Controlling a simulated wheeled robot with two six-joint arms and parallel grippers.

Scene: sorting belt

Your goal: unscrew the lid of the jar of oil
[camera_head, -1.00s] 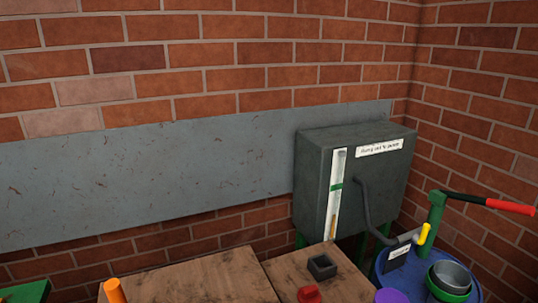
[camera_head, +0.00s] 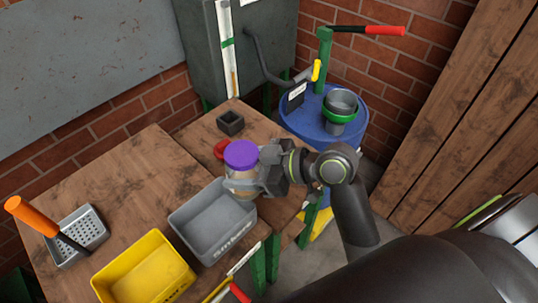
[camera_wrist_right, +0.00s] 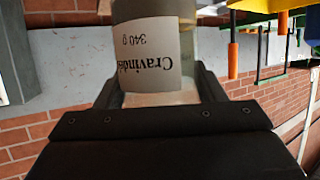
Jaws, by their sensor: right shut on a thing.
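A glass jar (camera_head: 240,174) with a purple lid (camera_head: 241,155) stands upright near the right end of the wooden worktop. The lid is on the jar. My right gripper (camera_head: 244,184) is shut around the jar body, below the lid. In the right wrist view the jar (camera_wrist_right: 160,99) sits between the two fingers, with a white label (camera_wrist_right: 152,52) that shows upside down. It reads something like "Cravinds" and "340 g"; I see no word for oil. The jar's base is partly hidden by the gripper and a grey bin. My left gripper is not in view.
A grey bin (camera_head: 181,221) and a yellow bin (camera_head: 122,275) stand left of the jar. A red object (camera_head: 220,149) and a dark square block (camera_head: 231,123) lie behind it. A blue drum (camera_head: 300,118) with bowls stands at right.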

